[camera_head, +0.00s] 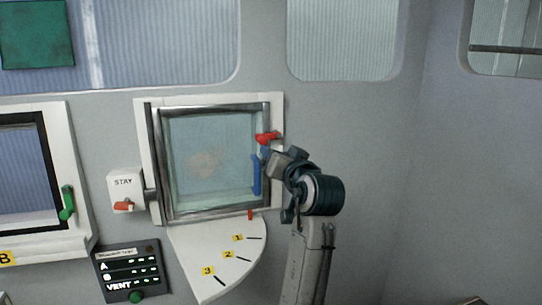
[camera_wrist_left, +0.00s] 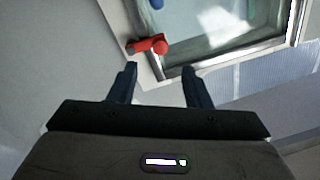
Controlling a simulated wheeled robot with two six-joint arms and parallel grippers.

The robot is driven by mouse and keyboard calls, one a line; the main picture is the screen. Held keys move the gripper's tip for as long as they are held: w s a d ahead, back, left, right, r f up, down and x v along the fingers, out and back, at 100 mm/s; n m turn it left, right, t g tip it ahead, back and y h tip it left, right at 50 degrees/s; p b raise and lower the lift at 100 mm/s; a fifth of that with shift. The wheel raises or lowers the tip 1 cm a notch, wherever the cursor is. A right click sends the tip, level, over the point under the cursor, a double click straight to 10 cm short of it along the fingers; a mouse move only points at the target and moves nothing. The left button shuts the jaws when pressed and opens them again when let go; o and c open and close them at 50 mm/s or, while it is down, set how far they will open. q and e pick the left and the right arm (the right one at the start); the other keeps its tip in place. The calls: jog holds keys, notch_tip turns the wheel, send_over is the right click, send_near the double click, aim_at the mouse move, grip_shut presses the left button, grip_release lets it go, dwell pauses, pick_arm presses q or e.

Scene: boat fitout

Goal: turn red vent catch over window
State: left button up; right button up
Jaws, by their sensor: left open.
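The red vent catch (camera_head: 267,138) sits on the right side of the square window's white frame (camera_head: 141,120). In the head view it lies roughly level, reaching over the window's edge. In the left wrist view the red catch (camera_wrist_left: 148,45) is just beyond my fingertips, across the frame's edge. My left gripper (camera_wrist_left: 160,72) is open and empty, its fingers apart and clear of the catch. In the head view my left gripper (camera_head: 268,154) is just below the catch, partly hidden by its wrist. My right gripper is not in view.
A blue handle (camera_head: 256,175) is on the window's right edge, close to my gripper. A white STAY box (camera_head: 124,186) with a red lever is left of the window. A numbered white quadrant (camera_head: 205,245) juts out below. The wall at right is clear.

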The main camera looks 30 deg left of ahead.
pick_arm(q)
jog(key=shift+v, duration=0.9)
